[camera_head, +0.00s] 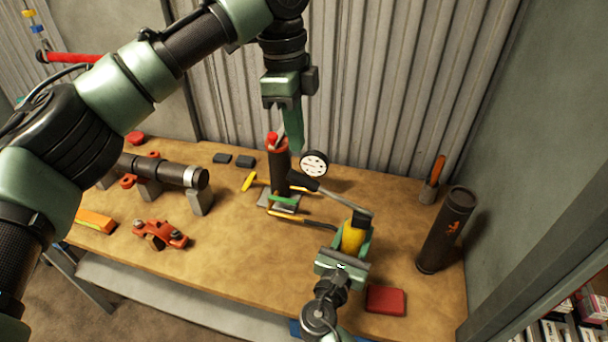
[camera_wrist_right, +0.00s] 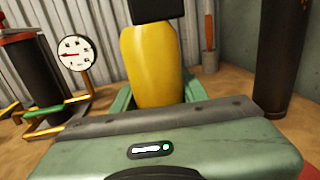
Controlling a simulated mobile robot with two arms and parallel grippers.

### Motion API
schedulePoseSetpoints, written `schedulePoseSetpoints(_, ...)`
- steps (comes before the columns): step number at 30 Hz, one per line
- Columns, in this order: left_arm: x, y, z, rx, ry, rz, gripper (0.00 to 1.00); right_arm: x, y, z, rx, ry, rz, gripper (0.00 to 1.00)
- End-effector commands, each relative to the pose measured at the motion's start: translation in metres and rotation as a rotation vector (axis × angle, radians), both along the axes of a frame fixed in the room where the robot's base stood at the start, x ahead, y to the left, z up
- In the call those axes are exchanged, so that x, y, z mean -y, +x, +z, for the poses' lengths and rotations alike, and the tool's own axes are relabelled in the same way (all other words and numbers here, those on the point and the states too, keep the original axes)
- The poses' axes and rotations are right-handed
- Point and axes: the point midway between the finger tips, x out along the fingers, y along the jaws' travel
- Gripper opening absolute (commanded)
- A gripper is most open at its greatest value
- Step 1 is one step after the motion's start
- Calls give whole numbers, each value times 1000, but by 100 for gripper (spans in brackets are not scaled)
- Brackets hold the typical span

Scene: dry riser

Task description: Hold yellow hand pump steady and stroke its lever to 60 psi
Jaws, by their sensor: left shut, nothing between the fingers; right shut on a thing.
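The yellow hand pump (camera_head: 353,238) stands on the workbench, right of centre. It also shows upright in the right wrist view (camera_wrist_right: 150,62), with a black top. My right gripper (camera_head: 352,246) is shut on its yellow body. The pump's lever (camera_head: 340,198) runs up and left from the black head to a black grip (camera_head: 303,181). A round white gauge (camera_head: 315,163) stands behind the grip; in the right wrist view (camera_wrist_right: 76,53) its red needle points left, numbers unreadable. My left gripper (camera_head: 291,138) is shut and empty, pointing down beside a red-topped dark cylinder (camera_head: 278,168), above and apart from the lever.
A dark tube (camera_head: 445,230) stands right of the pump, with a red block (camera_head: 385,300) at the front edge. An orange-handled tool (camera_head: 432,180) is behind. Left are a pipe on supports (camera_head: 165,171) and a red clamp (camera_head: 160,234). A corrugated wall closes the back.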

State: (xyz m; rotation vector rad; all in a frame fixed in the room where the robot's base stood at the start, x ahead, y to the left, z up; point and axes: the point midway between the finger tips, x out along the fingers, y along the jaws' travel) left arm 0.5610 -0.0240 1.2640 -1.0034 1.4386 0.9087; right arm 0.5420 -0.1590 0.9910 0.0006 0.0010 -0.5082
Motion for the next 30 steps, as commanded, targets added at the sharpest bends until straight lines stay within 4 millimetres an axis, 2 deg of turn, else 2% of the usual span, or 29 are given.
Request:
schedulePoseSetpoints(6, 2, -1, -29, -2, 1, 1, 0, 0, 0, 1, 1, -2, 0, 0)
schedulePoseSetpoints(13, 5, -2, -52, -1, -1, 0, 0, 0, 0, 1, 2, -1, 0, 0)
schedulePoseSetpoints(18, 5, -2, -59, -1, -1, 1, 0, 0, 0, 1, 2, -1, 0, 0)
schedulePoseSetpoints(30, 5, -2, -63, -2, 0, 0, 0, 0, 0, 1, 1, 0, 1, 0)
